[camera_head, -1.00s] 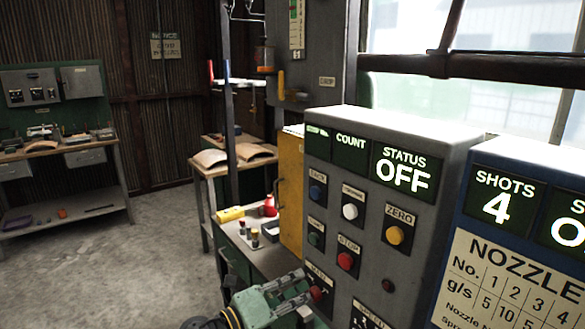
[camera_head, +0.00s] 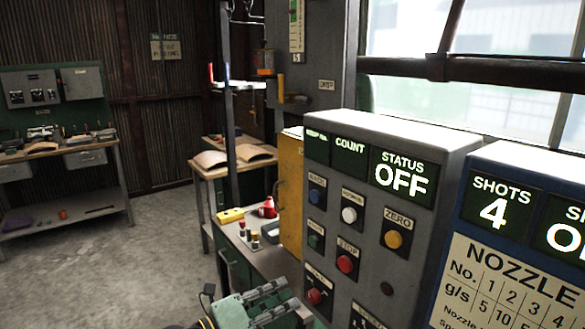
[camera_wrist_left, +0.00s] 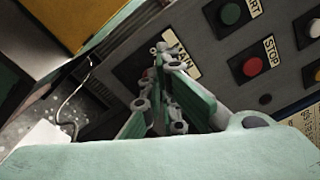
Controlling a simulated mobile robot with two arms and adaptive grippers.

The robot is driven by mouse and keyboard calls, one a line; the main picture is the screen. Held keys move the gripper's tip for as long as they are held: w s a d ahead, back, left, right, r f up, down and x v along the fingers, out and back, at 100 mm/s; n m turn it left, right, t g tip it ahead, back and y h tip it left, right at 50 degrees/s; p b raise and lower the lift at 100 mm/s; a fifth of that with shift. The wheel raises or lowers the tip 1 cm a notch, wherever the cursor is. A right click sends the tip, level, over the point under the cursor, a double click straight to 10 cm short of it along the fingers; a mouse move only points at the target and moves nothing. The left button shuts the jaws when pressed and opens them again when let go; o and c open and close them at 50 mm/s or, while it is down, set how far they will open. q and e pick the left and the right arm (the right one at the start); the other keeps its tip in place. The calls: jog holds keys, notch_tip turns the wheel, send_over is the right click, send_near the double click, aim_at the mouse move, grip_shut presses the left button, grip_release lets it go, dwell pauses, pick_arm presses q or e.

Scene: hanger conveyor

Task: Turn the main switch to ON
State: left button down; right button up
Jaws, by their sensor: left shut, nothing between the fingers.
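The main switch (camera_head: 314,296) is a red knob low on the left of the grey control box (camera_head: 455,150). In the left wrist view its plate with a partly hidden "MAIN" label (camera_wrist_left: 184,63) lies behind my fingers, which cover most of the knob. The status display (camera_head: 404,178) reads OFF. My left gripper (camera_head: 284,296) is at the bottom of the head view, just left of the switch; contact cannot be told. In the left wrist view (camera_wrist_left: 172,60) its fingers are shut and empty, pointing at the switch plate. My right gripper is not in view.
A red STOP button (camera_head: 347,264) and other buttons sit above and right of the switch. A blue nozzle box (camera_head: 470,215) stands at the right. A yellow cabinet (camera_head: 290,195) and a bench with small items are behind. Open floor lies left.

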pick_arm(q)
jog(key=shift+s+a, duration=0.5)
jog(key=shift+a, duration=0.05)
